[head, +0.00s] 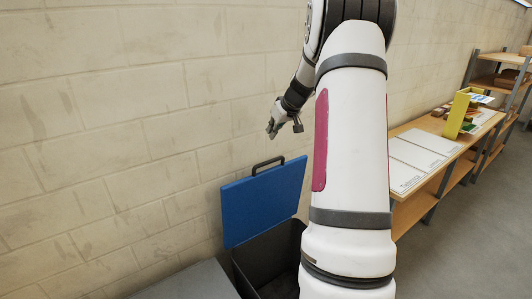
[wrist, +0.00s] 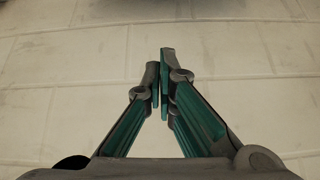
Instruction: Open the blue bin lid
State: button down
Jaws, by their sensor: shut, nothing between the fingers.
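The blue bin lid (head: 262,203) stands raised, nearly upright, at the back of the dark bin (head: 270,262) in the head view. A dark handle (head: 268,165) sits on the lid's upper edge. The bin's dark inside shows, partly hidden by my arm. My gripper (head: 270,133) is above the handle, apart from it, near the wall. In the wrist view my gripper (wrist: 161,65) has its fingers together with nothing between them, against the wall. The lid does not show clearly in the wrist view.
A pale block wall (head: 120,120) runs behind the bin. A grey surface (head: 190,284) is left of the bin. At right, a wooden bench (head: 440,158) holds white sheets (head: 408,165) and a yellow holder (head: 460,114). The grey floor (head: 490,220) at right is clear.

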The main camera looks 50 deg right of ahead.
aim_at(280, 159)
notch_tip(280, 159, down, 9)
jog(key=w+p, duration=0.2)
jog(key=shift+d+n, duration=0.25)
jog(key=shift+n, duration=0.05)
dwell(0.3)
jog(key=shift+w, duration=0.1)
jog(key=s+p, duration=0.1)
jog(key=s, duration=0.1)
jog(key=s+p, duration=0.1)
jog(key=s, duration=0.1)
jog(key=s+a+p, duration=0.1)
jog(key=s, duration=0.1)
jog(key=shift+a+f+p, duration=0.1)
jog(key=shift+f+p, duration=0.15)
jog(key=shift+p, duration=0.05)
jog(key=shift+s+a+f, duration=0.2)
jog(key=shift+s+f, duration=0.05)
